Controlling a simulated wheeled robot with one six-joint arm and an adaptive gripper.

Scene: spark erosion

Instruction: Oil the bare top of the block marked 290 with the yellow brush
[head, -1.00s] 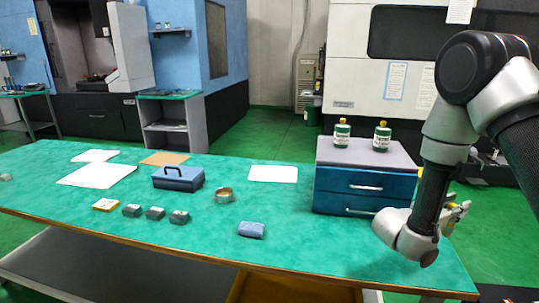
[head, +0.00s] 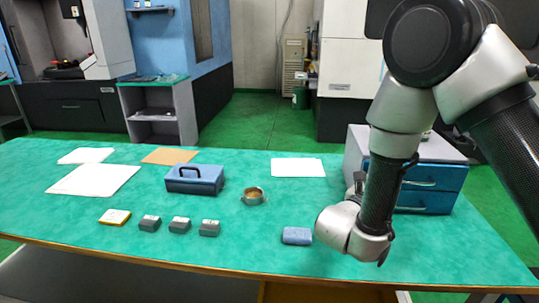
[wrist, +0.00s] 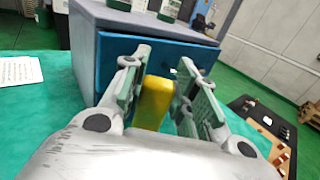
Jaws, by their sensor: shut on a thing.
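Three dark grey blocks with pale tops stand in a row on the green table (head: 300,205) in the head view: left block (head: 149,224), middle block (head: 179,225) and right block (head: 209,228). Their markings are too small to read, so I cannot tell which is 290. My gripper (wrist: 160,95) is shut on the yellow brush (wrist: 154,102) in the wrist view, in front of the blue drawer unit. The brush's bristles are hidden. In the head view my arm mostly hides the gripper. A small round cup (head: 253,197) with brownish contents stands behind the blocks.
A blue cloth-like pad (head: 297,236) lies near the front edge. The drawer unit (head: 425,202) stands at right. White sheets (head: 298,167) lie farther back. The middle is clear.

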